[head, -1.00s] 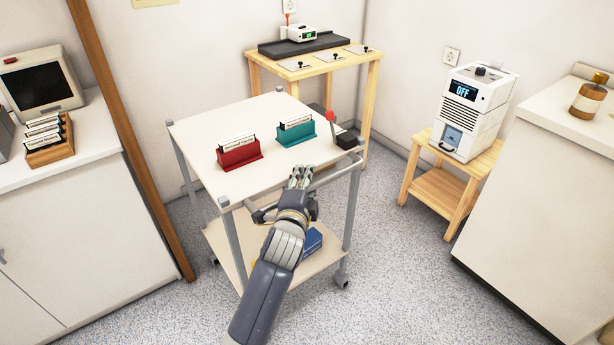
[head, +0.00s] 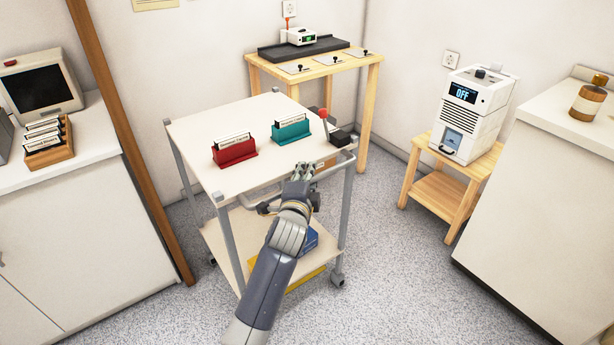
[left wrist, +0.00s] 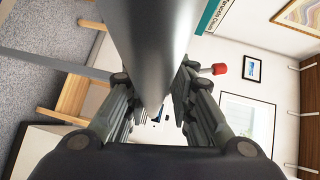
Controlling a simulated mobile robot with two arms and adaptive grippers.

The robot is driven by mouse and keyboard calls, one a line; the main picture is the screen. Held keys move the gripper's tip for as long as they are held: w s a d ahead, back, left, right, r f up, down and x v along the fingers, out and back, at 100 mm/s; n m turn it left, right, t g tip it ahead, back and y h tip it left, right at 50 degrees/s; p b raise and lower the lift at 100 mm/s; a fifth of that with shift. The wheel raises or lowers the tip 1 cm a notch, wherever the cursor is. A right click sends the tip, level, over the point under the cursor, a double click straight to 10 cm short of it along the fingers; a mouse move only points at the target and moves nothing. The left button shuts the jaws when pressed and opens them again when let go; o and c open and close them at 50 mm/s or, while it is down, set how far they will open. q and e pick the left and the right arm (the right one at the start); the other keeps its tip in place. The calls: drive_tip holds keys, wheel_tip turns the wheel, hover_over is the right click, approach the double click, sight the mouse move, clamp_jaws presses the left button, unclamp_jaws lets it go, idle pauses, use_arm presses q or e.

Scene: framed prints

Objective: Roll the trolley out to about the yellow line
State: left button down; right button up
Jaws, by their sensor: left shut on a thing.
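The trolley (head: 200,140) has a pale top, grey legs and castors, and stands in the middle of the head view. A grey push rail (head: 342,161) runs along its near side. My left gripper (head: 303,172) is shut on this rail; in the left wrist view the grey rail (left wrist: 153,45) passes between the fingers (left wrist: 158,112). A lever with a red knob (head: 322,112) and a black block stands at the trolley's right corner. I see no yellow line on the floor; a flat yellow thing (head: 295,279) shows low at the trolley's lower shelf, partly behind my arm. My right gripper is not in view.
A red holder (head: 235,151) and a teal holder (head: 291,131) stand on the trolley top. A wooden table (head: 368,95) is behind it, a wooden stand (head: 440,190) to the right. Cabinets flank both sides. Speckled floor (head: 400,290) is clear at the near right.

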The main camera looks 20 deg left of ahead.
use_arm(q)
drive_tip(key=shift+w+a+f+p, duration=0.35)
drive_tip(key=shift+w+a, duration=0.4)
drive_tip(key=shift+a, duration=0.25)
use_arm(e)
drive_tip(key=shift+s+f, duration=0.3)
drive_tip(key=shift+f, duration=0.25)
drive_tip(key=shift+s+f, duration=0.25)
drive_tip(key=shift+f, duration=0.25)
use_arm(q)
drive_tip(key=shift+f, duration=0.2)
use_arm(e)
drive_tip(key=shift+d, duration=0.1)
use_arm(q)
drive_tip(key=c, duration=1.6)
unclamp_jaws()
drive_tip(key=shift+o, duration=0.2)
drive_tip(key=shift+r, duration=0.1)
drive_tip(key=shift+s+d, duration=0.1)
drive_tip(key=shift+s, duration=0.05)
